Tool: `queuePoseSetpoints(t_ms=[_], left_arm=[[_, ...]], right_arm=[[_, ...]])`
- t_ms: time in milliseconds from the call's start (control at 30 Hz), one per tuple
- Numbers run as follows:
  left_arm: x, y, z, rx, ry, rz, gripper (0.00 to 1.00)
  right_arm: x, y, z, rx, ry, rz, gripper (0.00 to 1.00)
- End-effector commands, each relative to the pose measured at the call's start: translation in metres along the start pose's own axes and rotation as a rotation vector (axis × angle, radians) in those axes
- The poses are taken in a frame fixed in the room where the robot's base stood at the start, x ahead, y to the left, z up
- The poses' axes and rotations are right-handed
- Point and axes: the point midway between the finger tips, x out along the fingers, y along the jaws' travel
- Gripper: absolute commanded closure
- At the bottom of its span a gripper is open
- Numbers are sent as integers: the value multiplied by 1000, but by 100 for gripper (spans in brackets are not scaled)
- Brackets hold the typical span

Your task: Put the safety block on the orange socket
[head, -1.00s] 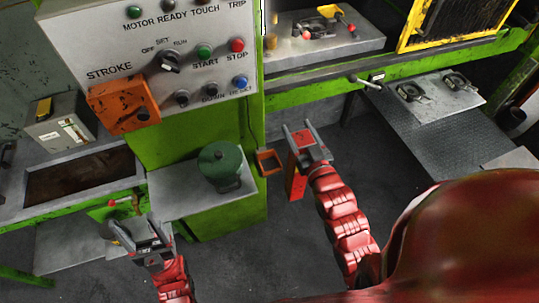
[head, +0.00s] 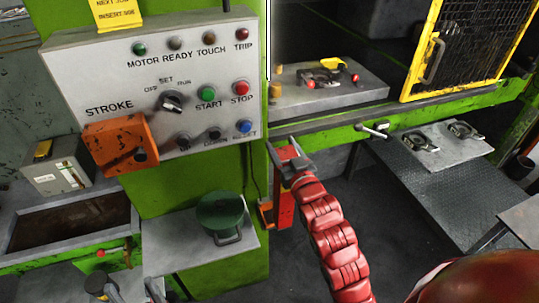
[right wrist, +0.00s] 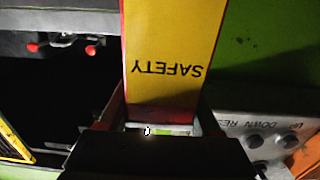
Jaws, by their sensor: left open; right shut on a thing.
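The safety block (head: 285,206) is a long orange-red bar, upright in the head view. My right gripper (head: 290,164) is shut on its upper part. In the right wrist view the block (right wrist: 172,50) shows a yellow face with the word SAFETY upside down. The orange socket (head: 265,213) is on the lower right edge of the green column. The block's lower part is right beside it in the picture; whether they touch, I cannot tell. My left gripper (head: 126,287) is open and empty at the bottom left, partly cut off by the frame.
A grey control panel (head: 210,62) with buttons is on the column above. A green lidded pot (head: 221,212) stands on a grey shelf (head: 178,250) left of the socket. A small handle (head: 373,130) sticks out from the green press rail. The dark floor right of the block is clear.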

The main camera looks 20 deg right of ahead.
Motion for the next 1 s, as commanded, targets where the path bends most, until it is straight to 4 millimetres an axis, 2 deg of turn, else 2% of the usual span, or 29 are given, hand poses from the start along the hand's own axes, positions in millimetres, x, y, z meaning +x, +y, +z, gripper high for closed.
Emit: queuePoseSetpoints(t_ms=[33, 100, 333, 633, 900, 1000], left_arm=[[-4, 0, 1, 0, 0, 0, 33], [8, 0, -1, 0, 0, 0, 33], [19, -1, -3, 0, 0, 0, 33], [24, -1, -4, 0, 0, 0, 33], [48, -2, -8, 0, 1, 0, 33], [49, -2, -8, 0, 0, 0, 33]], right_arm=[[10, -5, -2, 1, 9, -6, 100], [21, -6, -6, 2, 2, -4, 100], [50, -12, -2, 1, 3, -3, 100], [62, -15, 1, -1, 5, -2, 100], [62, -15, 28, 0, 2, -2, 100], [61, -15, 35, 0, 5, -2, 100]])
